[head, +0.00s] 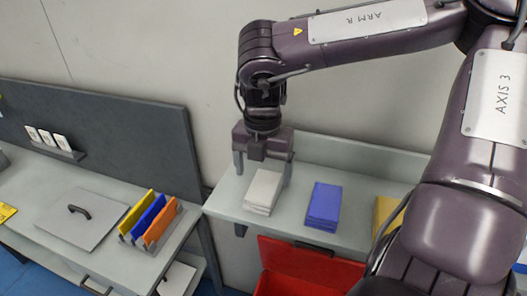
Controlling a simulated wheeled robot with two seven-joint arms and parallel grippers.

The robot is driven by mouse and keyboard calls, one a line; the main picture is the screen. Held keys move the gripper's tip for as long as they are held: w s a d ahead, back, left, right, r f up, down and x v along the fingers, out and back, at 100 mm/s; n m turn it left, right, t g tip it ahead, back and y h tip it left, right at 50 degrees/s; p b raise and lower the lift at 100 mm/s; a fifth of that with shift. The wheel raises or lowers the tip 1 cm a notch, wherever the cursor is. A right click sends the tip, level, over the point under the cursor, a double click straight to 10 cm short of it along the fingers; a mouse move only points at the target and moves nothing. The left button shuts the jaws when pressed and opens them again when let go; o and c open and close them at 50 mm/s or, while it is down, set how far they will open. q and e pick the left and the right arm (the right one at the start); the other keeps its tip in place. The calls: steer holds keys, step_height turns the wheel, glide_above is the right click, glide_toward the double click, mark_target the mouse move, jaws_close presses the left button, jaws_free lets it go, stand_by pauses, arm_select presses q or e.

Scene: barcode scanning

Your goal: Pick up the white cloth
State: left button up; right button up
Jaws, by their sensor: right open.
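The white cloth (263,191) is a folded stack on the grey shelf (228,198) in the middle of the head view. My right gripper (262,172) points down just above and behind the cloth. Its fingers are apart, one to the left of the cloth and one near its right edge. It is open, and I see nothing held in it. I cannot tell whether the fingers touch the cloth. My left gripper is not in view.
A blue folded cloth (323,206) lies to the right of the white one, and a yellow cloth (385,212) lies farther right. A red bin (300,272) stands below the shelf. The left table holds yellow, blue and orange upright panels (151,221) and a handled grey plate (80,222).

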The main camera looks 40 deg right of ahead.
mark_target(264, 186)
steer(key=f, duration=0.1)
steer(key=p, duration=0.1)
steer(key=f, duration=0.1)
steer(key=shift+d+f, duration=0.25)
steer(key=shift+f, duration=0.1)
steer(key=shift+w+d+f+p, duration=0.1)
steer(key=shift+f+p, duration=0.05)
steer(key=shift+f, duration=0.35)
steer(key=shift+w+d+f+p, duration=0.1)
steer(key=shift+f+p, duration=0.05)
steer(key=shift+f, duration=0.3)
steer(key=shift+a, duration=0.15)
steer(key=shift+r, duration=0.1)
steer(key=c, duration=1)
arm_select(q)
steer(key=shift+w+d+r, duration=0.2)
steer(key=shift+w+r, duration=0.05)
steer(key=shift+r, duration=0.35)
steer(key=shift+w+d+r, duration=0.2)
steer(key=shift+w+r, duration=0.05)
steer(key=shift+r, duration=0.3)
arm_select(e)
steer(key=shift+c, duration=0.3)
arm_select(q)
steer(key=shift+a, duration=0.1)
arm_select(e)
steer(key=shift+r, duration=0.15)
